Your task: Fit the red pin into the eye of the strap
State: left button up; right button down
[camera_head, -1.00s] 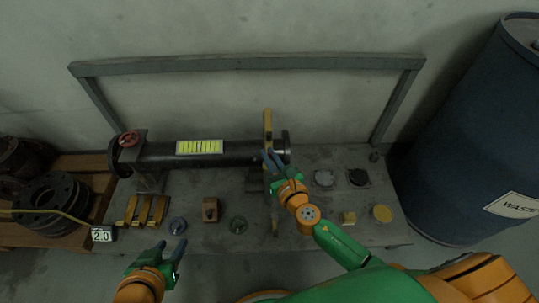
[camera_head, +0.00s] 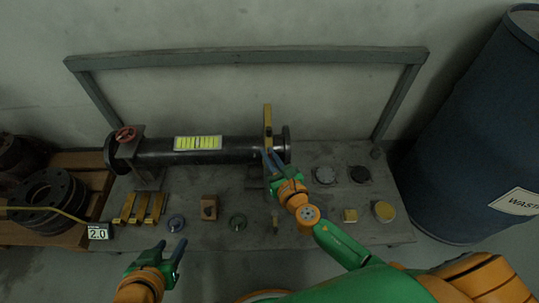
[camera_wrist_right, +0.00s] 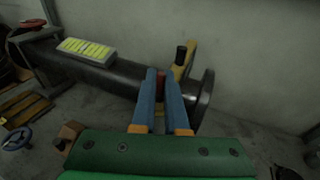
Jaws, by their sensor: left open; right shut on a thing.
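The yellow strap (camera_head: 267,122) stands up over the right end of the black pipe, just left of its end flange. It also shows in the right wrist view (camera_wrist_right: 188,60), with a dark cylinder at its upper end. My right gripper (camera_head: 269,153) is at the pipe beside the strap. In the right wrist view its blue fingers (camera_wrist_right: 161,76) are shut on a small red piece, the red pin (camera_wrist_right: 161,84). The fingers hide most of the pin. I cannot tell whether the pin is in the strap's eye. My left gripper (camera_head: 173,248) is open and empty at the bench's front edge.
Yellow bars (camera_head: 141,208), a wooden block (camera_head: 209,207) and small wheels lie in front. A blue waste barrel (camera_head: 465,130) stands right. A grey rail runs behind.

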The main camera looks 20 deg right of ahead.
jog(key=shift+f+b, duration=0.35)
jog(key=shift+f, duration=0.15)
jog(key=c, duration=0.9)
grip_release()
jog(key=shift+o, duration=0.2)
jog(key=s+r+p, duration=0.1)
jog(key=s, duration=0.6)
jog(key=shift+d, duration=0.3)
jog(key=shift+r, duration=0.15)
